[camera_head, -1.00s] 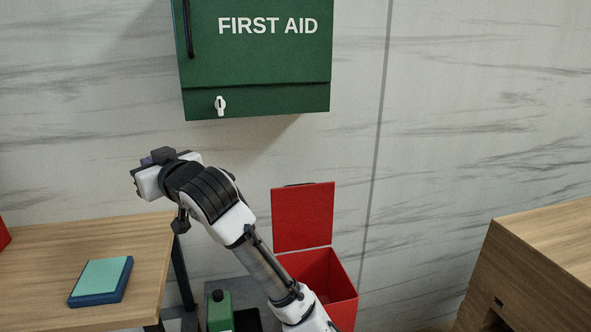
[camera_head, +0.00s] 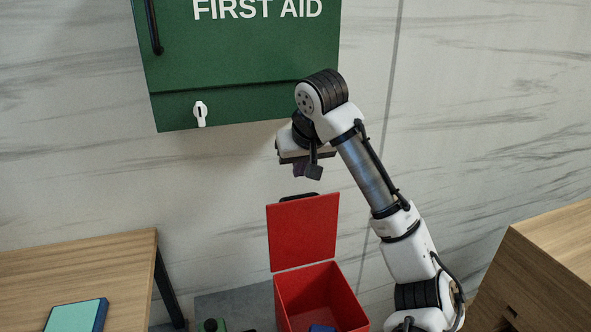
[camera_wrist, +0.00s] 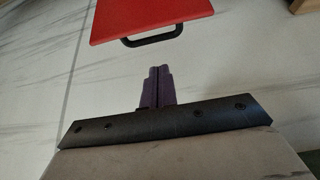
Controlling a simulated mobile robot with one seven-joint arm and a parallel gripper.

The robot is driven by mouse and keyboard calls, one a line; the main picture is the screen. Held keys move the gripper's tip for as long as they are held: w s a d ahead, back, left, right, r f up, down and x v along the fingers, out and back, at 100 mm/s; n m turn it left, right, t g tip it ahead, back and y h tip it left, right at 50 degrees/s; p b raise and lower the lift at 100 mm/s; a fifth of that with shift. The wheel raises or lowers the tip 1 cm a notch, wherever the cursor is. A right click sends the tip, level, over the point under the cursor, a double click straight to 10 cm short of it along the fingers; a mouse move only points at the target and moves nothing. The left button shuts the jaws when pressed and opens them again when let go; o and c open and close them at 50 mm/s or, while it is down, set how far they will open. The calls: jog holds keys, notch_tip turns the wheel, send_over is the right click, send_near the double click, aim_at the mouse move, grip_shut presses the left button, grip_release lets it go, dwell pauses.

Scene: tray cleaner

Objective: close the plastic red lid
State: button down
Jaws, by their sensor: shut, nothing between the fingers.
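The plastic red lid (camera_head: 303,232) stands upright, open, at the back edge of a red box (camera_head: 352,312) in the head view. A dark handle (camera_head: 299,196) sits on its top edge. My gripper (camera_head: 307,172) is above the lid, apart from it, with its fingers pointing down. In the wrist view the lid (camera_wrist: 150,15) shows at the top with its black handle (camera_wrist: 153,38) towards me. My purple fingers (camera_wrist: 157,86) are shut together and empty, short of the handle.
A green first aid cabinet (camera_head: 230,60) hangs on the wall behind, close to my gripper. A wooden table (camera_head: 100,262) with a blue and teal block (camera_head: 76,316) is at left. A wooden cabinet (camera_head: 555,265) is at right. Something blue (camera_head: 322,328) lies in the box.

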jog(key=p+x, duration=0.1)
jog(key=x, duration=0.7)
jog(key=shift+f, duration=0.25)
jog(key=shift+w, duration=0.1)
